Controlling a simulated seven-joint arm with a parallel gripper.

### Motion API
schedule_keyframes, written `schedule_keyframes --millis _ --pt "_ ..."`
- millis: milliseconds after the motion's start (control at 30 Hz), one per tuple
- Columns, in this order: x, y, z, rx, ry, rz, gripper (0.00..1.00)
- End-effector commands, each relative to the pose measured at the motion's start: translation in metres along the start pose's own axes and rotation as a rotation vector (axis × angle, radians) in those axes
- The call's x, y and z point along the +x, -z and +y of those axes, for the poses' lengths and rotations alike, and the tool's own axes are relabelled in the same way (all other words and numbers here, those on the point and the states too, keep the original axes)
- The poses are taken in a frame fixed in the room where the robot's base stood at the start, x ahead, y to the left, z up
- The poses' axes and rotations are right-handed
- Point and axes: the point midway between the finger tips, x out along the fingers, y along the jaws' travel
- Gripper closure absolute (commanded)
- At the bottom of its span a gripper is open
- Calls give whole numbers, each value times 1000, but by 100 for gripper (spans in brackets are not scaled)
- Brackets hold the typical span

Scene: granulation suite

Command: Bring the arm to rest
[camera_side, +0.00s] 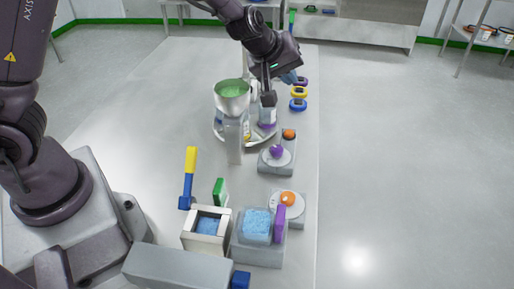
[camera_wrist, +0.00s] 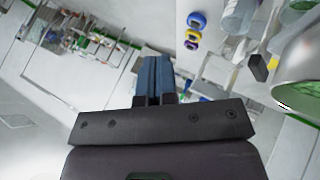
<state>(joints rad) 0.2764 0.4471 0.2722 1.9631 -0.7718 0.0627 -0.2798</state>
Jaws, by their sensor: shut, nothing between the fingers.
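My arm reaches in from the top of the side view, over the far part of the grey bench (camera_side: 130,120). My gripper (camera_side: 291,77) has blue fingers that point away to the right, above the bench. In the wrist view my gripper (camera_wrist: 152,62) shows its two blue fingers together with nothing between them. It touches nothing that I can see.
A metal bowl of green material (camera_side: 232,92) stands close to my wrist. Coloured rings (camera_side: 299,92) lie beyond it. Two grey units with a purple knob (camera_side: 276,151) and an orange knob (camera_side: 287,198) are nearer, with blue-filled containers (camera_side: 257,223). The bench's left side is clear.

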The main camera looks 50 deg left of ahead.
Motion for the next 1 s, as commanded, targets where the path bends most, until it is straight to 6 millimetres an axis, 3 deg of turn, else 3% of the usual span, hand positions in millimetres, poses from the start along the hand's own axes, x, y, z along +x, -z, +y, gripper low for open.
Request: schedule_keyframes --millis 33,233,367,500,700,833,1000 --pt "-27 1 6 41 -31 -37 100" --pt "-122 -13 2 281 -100 -166 100" --pt "-179 -26 -18 462 -112 -210 100" --pt "-230 -40 -51 660 -82 -225 100" --pt "-273 -56 -99 872 15 -214 100" --pt "-284 -60 -117 935 62 -207 100" --pt "-287 -61 -123 956 80 -207 100"
